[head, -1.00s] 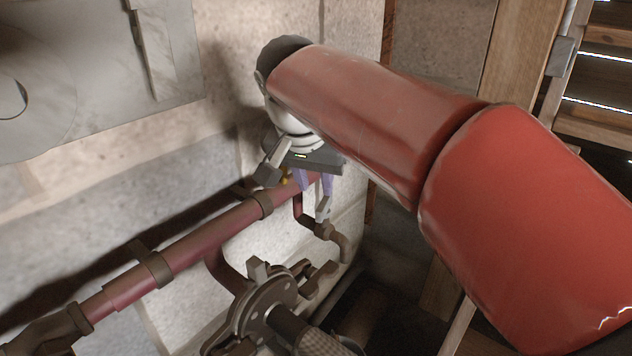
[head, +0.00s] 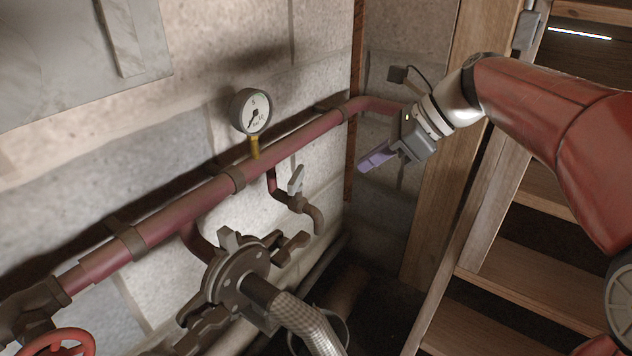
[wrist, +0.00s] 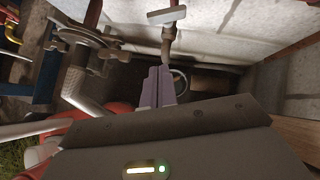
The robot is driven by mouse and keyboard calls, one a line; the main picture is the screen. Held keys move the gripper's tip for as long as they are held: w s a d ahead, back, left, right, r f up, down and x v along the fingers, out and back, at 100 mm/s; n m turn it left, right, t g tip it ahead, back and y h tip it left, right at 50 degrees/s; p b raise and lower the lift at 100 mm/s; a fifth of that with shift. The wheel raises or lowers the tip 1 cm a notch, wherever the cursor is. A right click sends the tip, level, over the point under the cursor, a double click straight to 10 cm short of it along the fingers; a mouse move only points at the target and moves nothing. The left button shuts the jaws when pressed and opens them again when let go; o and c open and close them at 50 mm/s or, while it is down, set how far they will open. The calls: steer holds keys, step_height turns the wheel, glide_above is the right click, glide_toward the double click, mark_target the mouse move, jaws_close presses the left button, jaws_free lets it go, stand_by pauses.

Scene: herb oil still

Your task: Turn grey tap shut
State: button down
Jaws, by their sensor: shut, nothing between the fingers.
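The grey tap lever (head: 297,179) sits on a small brown valve and downturned spout (head: 314,212) below the red pipe. In the head view the lever stands steeply, leaning slightly right. In the wrist view the lever (wrist: 166,15) lies nearly level across the top of the valve. My gripper (head: 365,164) is to the right of the tap, clear of it, with its purple fingers shut and empty. In the wrist view the fingers (wrist: 157,72) are together below the spout in the picture, touching nothing.
The red pipe (head: 195,205) runs along the stone wall and carries a pressure gauge (head: 250,112). A brown flanged fitting (head: 236,275) with a braided hose is in front of the tap. A red handwheel (head: 58,343) is at lower left.

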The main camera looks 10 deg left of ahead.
mark_target(297, 179)
steer(key=x, duration=0.4)
steer(key=a+r+b+x, duration=0.1)
steer(key=x, duration=0.7)
steer(key=shift+a+r, duration=0.25)
steer(key=shift+r, duration=0.05)
steer(key=shift+a, duration=0.5)
